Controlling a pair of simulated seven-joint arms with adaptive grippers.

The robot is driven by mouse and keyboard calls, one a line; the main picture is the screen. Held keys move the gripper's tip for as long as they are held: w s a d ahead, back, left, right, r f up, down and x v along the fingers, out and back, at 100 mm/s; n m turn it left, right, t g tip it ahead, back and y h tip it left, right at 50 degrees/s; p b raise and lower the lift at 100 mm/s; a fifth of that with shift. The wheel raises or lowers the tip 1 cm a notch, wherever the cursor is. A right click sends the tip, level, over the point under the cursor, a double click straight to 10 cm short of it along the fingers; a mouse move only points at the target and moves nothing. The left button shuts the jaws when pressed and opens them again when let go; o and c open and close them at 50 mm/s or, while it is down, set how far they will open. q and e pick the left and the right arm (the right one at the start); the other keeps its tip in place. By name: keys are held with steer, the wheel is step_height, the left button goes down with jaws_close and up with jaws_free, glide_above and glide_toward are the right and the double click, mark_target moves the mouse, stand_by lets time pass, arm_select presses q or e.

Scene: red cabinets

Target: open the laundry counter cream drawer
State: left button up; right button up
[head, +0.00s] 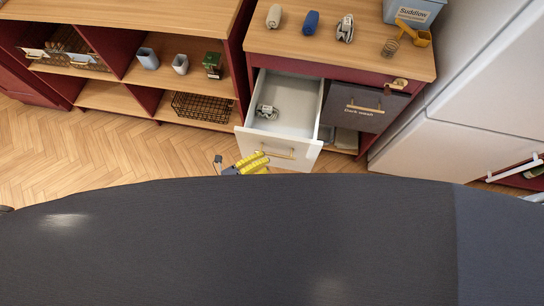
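The cream drawer (304,157) of the laundry counter (337,43) stands pulled out toward me, its pale interior exposed. A coiled light-grey item (267,112) lies inside. A brass handle (278,154) runs across the drawer front. My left gripper (264,160), with yellow fingers, is low in front of the drawer, at the left end of the handle. It is too small here to tell whether the fingers touch the handle or are open or shut. My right gripper is not in view.
A dark "Dark wash" drawer (354,106) sits right of the cream one. A white appliance (463,95) stands at right, open shelves (120,97) at left. Wooden floor (95,152) is clear at left.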

arm_select(q)
steer(key=f+v, duration=0.1)
steer(key=v, duration=0.5)
steer(key=shift+a+r, duration=0.2)
steer(key=shift+r, duration=0.35)
steer(key=shift+s, duration=0.15)
